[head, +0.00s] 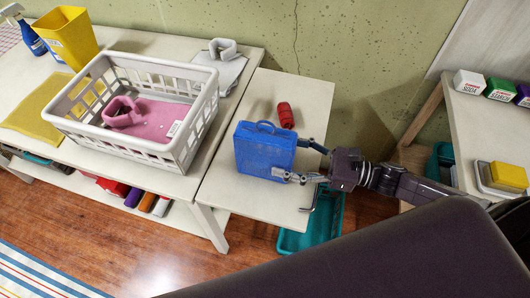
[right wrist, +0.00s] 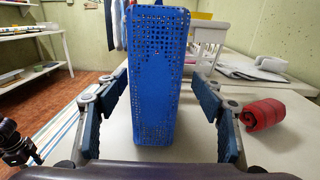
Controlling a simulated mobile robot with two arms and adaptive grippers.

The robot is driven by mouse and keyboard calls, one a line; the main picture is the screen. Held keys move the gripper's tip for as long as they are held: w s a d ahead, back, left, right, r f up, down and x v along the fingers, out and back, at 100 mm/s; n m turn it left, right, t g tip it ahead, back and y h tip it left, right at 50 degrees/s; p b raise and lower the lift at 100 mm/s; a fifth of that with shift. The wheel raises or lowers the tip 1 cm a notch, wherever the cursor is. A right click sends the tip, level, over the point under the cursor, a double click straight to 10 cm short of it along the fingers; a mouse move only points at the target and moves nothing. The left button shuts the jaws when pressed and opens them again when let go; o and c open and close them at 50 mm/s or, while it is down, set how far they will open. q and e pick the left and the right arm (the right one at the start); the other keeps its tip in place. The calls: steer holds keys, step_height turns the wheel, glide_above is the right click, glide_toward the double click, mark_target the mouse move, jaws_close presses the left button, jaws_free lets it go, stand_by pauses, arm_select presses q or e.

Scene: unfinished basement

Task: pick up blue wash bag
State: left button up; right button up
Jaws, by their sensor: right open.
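The blue wash bag (head: 263,150) is a perforated upright box with a handle on top. It stands on the cream side table (head: 302,92). My right gripper (head: 292,160) is open at the bag's right side, with one finger toward the back and one toward the front. In the right wrist view the bag (right wrist: 157,80) shows its narrow side, centred between the two spread fingers (right wrist: 157,100). Gaps show on both sides of it. How far the fingers reach along the bag is hard to tell. My left gripper is not in view.
A red roll (head: 285,115) lies just behind the bag. A white basket (head: 180,148) with a pink item stands on the longer table to the left. A teal bin (head: 325,222) is below the side table. Another table with small boxes (head: 468,82) is at right.

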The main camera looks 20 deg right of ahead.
mark_target(265, 153)
steer(key=p+x, duration=0.1)
steer(key=x, duration=0.3)
steer(key=shift+a+p, duration=0.4)
steer(key=shift+a, duration=0.1)
steer(key=shift+w+a+f, duration=0.1)
steer(key=shift+w+a, duration=0.15)
steer(key=shift+a, duration=0.1)
steer(key=c, duration=1.4)
steer(key=shift+o, duration=0.2)
step_height(265, 153, up, 20)
steer(key=shift+r+b, duration=0.1)
steer(key=shift+b, duration=0.45)
